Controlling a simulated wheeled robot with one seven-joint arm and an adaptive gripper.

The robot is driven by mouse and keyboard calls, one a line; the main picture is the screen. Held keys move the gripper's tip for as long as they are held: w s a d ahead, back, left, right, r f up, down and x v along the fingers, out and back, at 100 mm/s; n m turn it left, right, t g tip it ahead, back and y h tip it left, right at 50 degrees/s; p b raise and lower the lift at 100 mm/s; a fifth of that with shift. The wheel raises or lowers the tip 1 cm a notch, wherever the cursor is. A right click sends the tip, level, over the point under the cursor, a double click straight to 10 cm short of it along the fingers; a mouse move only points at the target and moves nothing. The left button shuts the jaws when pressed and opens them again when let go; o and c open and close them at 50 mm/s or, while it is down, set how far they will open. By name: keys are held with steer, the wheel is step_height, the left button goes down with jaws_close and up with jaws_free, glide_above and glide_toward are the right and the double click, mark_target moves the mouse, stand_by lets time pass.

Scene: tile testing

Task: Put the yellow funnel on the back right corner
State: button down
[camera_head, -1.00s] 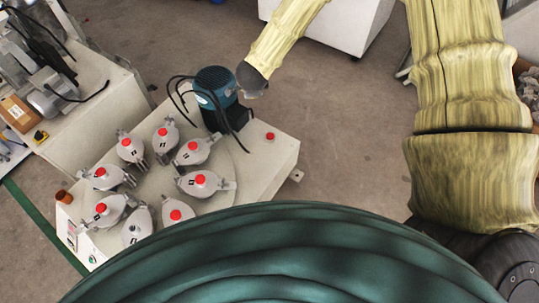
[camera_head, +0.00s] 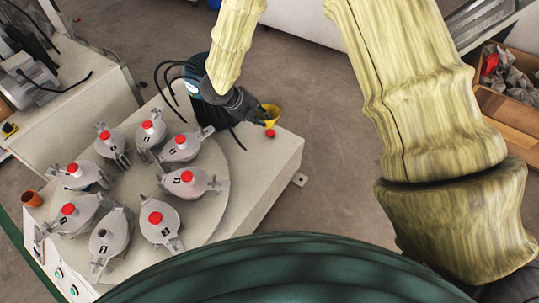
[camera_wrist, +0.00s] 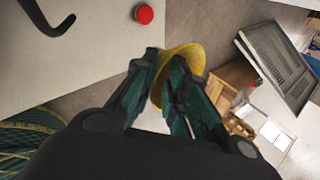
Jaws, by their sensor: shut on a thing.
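The yellow funnel (camera_head: 269,114) shows in the head view at the right back part of the white machine table (camera_head: 262,180), beside a red button (camera_head: 270,133). The fingers hide part of the funnel. I cannot tell whether the funnel touches the table top.
The round plate on the table carries several grey clamped pots with red knobs (camera_head: 187,176). An orange cup (camera_head: 32,198) stands at the table's left corner. A wooden box (camera_head: 510,115) lies at the far right. Open floor lies right of the table.

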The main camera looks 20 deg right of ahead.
steer(key=s+a+f+m+g+h+b, duration=0.1)
steer(key=s+a+f+m+b, duration=0.2)
steer(key=s, duration=0.6)
steer(key=s+a+f+m+g+b, duration=0.1)
steer(key=s+a+f+b, duration=0.15)
steer(key=s+f, duration=0.5)
steer(key=w+d+b, duration=0.1)
steer(key=w+b, duration=0.1)
steer(key=w, duration=0.2)
steer(key=w+d+b, duration=0.2)
steer(key=w, duration=0.3)
steer(key=w+d+b, duration=0.1)
steer(key=w+b, duration=0.1)
steer(key=w, duration=0.3)
steer(key=shift+d+r+b, duration=0.2)
steer(key=shift+d+b, duration=0.1)
steer(key=shift+d, duration=0.05)
step_height(320, 180, down, 3)
steer(key=shift+f+b, duration=0.2)
steer(key=shift+b, duration=1)
steer(key=c, duration=1.4)
jaws_free()
steer(key=shift+f, duration=0.1)
steer(key=shift+c, duration=0.2)
